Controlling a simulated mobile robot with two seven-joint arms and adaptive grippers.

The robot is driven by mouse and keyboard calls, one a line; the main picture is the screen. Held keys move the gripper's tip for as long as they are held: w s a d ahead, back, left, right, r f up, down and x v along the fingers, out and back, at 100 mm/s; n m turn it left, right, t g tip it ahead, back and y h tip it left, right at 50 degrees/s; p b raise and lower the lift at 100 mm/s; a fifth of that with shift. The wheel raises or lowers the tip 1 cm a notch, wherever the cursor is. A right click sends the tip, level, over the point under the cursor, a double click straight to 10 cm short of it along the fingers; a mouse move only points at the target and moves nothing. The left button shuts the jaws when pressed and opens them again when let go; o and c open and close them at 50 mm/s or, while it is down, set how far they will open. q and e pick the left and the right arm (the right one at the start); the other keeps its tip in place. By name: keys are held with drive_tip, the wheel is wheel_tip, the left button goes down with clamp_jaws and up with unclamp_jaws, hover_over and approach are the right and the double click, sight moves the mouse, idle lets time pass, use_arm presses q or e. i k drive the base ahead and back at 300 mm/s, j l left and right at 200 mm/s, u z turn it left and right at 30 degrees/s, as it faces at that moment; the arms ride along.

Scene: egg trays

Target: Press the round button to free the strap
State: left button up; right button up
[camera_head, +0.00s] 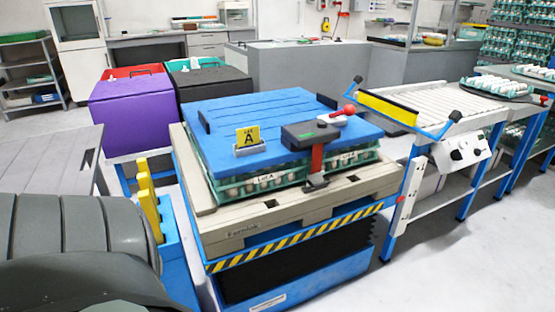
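A dark strap buckle box (311,135) sits on the blue lid (270,113) of an egg-tray stack. It has a small green patch (307,134) on top and a light lever with a round red knob (349,109) at its right. The red strap (318,160) runs from the box down the front of the green egg trays (250,187) to a dark fitting (317,182) at the platform. Neither of my grippers is in view.
The stack stands on a beige pallet (240,236) on a blue lift table with a striped edge. A yellow "LOT A" sign (248,137) stands on the lid. A roller table (430,103) is at right, purple (135,115) and black (212,88) boxes behind left.

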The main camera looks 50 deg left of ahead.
sight(321, 125)
drive_tip(key=u, duration=1.35)
